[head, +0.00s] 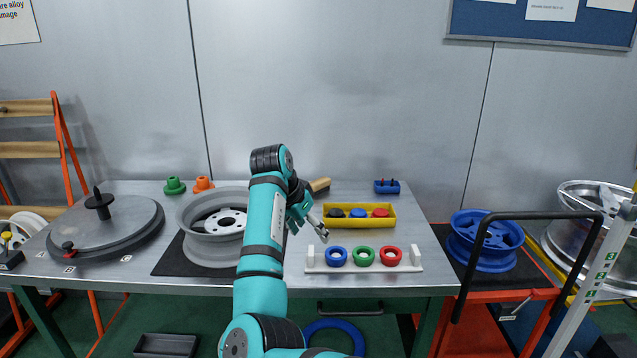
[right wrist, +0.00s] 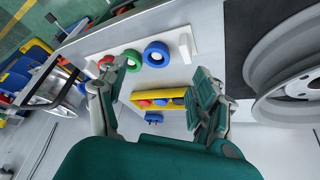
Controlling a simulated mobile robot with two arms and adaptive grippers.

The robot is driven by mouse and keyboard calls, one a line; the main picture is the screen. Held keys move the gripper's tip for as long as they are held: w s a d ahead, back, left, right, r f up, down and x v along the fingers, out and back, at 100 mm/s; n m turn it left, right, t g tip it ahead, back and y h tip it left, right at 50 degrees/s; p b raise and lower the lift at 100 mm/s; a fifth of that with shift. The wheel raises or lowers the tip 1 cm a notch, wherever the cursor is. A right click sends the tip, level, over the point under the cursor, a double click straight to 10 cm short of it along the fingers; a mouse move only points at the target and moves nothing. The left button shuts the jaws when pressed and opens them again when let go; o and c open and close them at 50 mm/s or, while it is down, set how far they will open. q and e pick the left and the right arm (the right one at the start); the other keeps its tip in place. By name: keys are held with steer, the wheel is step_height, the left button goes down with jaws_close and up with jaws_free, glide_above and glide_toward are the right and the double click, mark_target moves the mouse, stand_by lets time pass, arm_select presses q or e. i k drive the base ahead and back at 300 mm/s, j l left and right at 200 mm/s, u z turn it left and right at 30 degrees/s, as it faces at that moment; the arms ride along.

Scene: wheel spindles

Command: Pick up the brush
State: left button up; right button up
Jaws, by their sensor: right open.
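A tan, wooden-looking piece (head: 319,185), which looks like part of the brush, lies on the metal table behind my right gripper (head: 314,222). The rest of it is hidden behind my gripper and wrist. My right gripper is open and empty above the table, in front of the tan piece and left of the yellow tray. In the right wrist view, its two fingers stand wide apart (right wrist: 155,88) with nothing held between them. I cannot make out the brush in that view. My left gripper is not in view.
A yellow tray (head: 360,223) holds black, blue and red pieces. In front, a white rack (head: 316,268) carries blue, green and red rings. A grey wheel (head: 205,248) on a black mat stands left of my arm. A small blue holder (head: 387,187) sits behind the tray.

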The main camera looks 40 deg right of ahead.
mark_target(320, 186)
steer(key=i+l, duration=1.3)
steer(key=l, duration=0.15)
